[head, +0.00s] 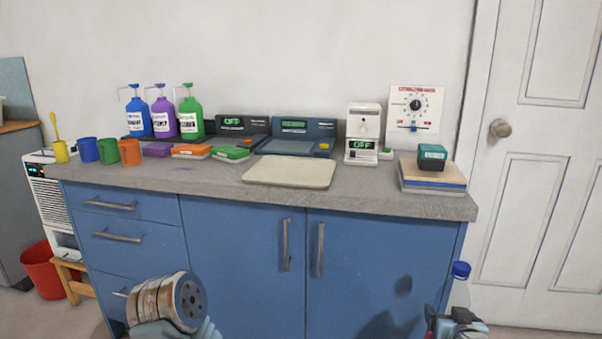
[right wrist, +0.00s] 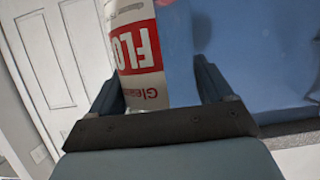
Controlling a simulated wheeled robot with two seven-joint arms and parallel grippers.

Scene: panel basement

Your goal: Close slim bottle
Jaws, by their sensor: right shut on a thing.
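The slim bottle (head: 459,293) is at the lower right of the head view, roughly upright, with a blue cap (head: 461,269) at its top. I cannot tell how tightly the cap sits. My right gripper (head: 458,320) is shut around the bottle's body, in front of the counter's right end. In the right wrist view, the bottle (right wrist: 138,45) stands between the two dark fingers, and its white and red label reads upside down. The bottle's top is outside that view. Part of my left arm shows at the lower left of the head view, but its fingers do not.
A grey counter (head: 215,185) on blue cabinets (head: 245,245) runs across. It carries pump bottles (head: 190,115), coloured mugs (head: 108,151), several devices, a beige mat (head: 290,172) and a stack of boards (head: 432,176) at the right. A red bucket (head: 43,275) stands left; a white door (head: 540,150) is right.

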